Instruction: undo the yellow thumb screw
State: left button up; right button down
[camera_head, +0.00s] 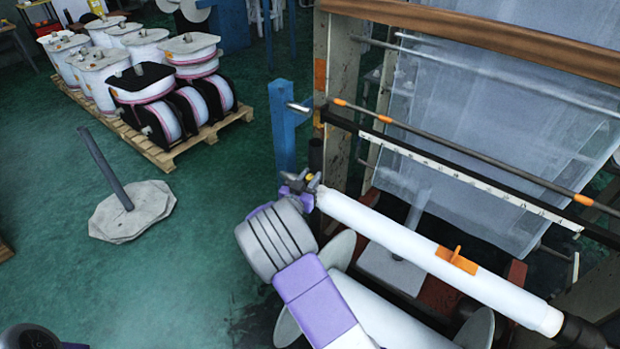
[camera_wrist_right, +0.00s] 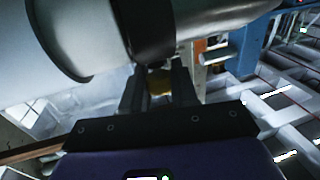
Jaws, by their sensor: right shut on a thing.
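The yellow thumb screw (camera_head: 309,177) shows as a small yellow spot at the left end of the white film roll (camera_head: 430,250). It also shows in the right wrist view (camera_wrist_right: 159,83), between the fingers, beside the dark collar at the roll's end. My right gripper (camera_head: 302,183) is at that roll end, its fingers shut on the yellow thumb screw; the fingers hide most of it. In the right wrist view the right gripper (camera_wrist_right: 160,88) has a finger on each side of the screw. My left gripper is not in view.
A wooden pallet (camera_head: 165,158) with several film reels stands at the back left. A grey post on a stone-like base (camera_head: 130,212) stands on the green floor. A blue post (camera_head: 281,125) and the machine frame (camera_head: 343,100) rise close behind my right gripper.

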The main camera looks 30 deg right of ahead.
jog(key=n+t+y+b, duration=0.3)
jog(key=n+t+y, duration=0.1)
jog(key=y, duration=0.1)
jog(key=shift+d+f+n+t+b, duration=0.1)
jog(key=shift+d+n+t+b, duration=0.05)
jog(key=shift+n+t+b, duration=0.2)
jog(key=n+t+y+b, duration=0.1)
jog(key=n+y+b, duration=0.2)
jog(key=y, duration=0.1)
jog(key=shift+n+t+y+b, duration=0.3)
jog(key=shift+n+t, duration=0.05)
jog(key=n+y+b, duration=0.2)
jog(key=y+b, duration=0.1)
jog(key=y, duration=0.1)
jog(key=shift+n, duration=0.4)
jog(key=shift+r+y+b, duration=0.2)
jog(key=shift+y+b, duration=0.1)
jog(key=shift+b, duration=0.15)
jog(key=shift+r+n, duration=0.1)
jog(key=shift+n, duration=0.2)
jog(key=c, duration=0.9)
grip_release()
